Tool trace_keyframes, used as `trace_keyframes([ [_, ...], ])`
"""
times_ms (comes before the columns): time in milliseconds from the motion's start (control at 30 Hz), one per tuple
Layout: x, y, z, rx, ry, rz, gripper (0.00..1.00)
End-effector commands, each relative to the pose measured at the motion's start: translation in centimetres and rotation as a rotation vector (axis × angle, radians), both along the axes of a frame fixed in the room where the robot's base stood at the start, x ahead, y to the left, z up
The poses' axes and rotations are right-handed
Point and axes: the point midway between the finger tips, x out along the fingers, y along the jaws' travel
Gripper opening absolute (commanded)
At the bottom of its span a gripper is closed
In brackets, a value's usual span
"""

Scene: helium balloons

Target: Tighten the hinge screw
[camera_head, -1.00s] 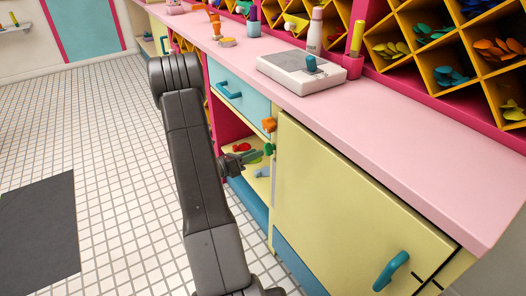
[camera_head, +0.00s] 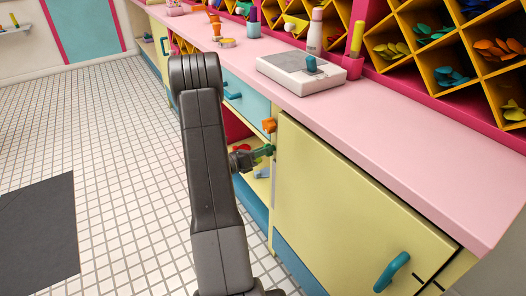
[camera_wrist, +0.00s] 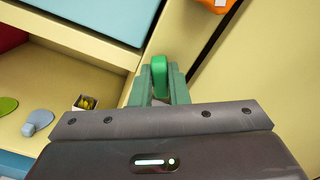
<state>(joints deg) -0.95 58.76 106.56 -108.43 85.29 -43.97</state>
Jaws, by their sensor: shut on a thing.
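A green knob (camera_head: 270,149), which looks like the hinge screw, sits at the left edge of the pale yellow cabinet door (camera_head: 345,190), below an orange piece (camera_head: 269,125). In the wrist view the green knob (camera_wrist: 159,76) stands between the green fingers of my gripper (camera_wrist: 159,88), at the cabinet's front edge. My gripper (camera_head: 262,153) is shut on the knob. The fingers hide its lower part and whatever it is seated in. The orange piece (camera_wrist: 213,4) shows at the top of the wrist view, with a white patch.
A blue drawer (camera_head: 246,98) with a handle is above an open shelf (camera_wrist: 50,75) holding small items, left of the knob. The pink counter (camera_head: 400,130) carries a white device (camera_head: 300,73). The door has a blue handle (camera_head: 391,271).

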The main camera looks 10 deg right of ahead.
Motion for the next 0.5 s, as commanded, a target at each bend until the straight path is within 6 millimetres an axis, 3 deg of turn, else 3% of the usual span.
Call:
trace_keyframes([
  [500, -0.08, 0.00, -0.42, 0.070, -0.188, 0.000, 0.00],
])
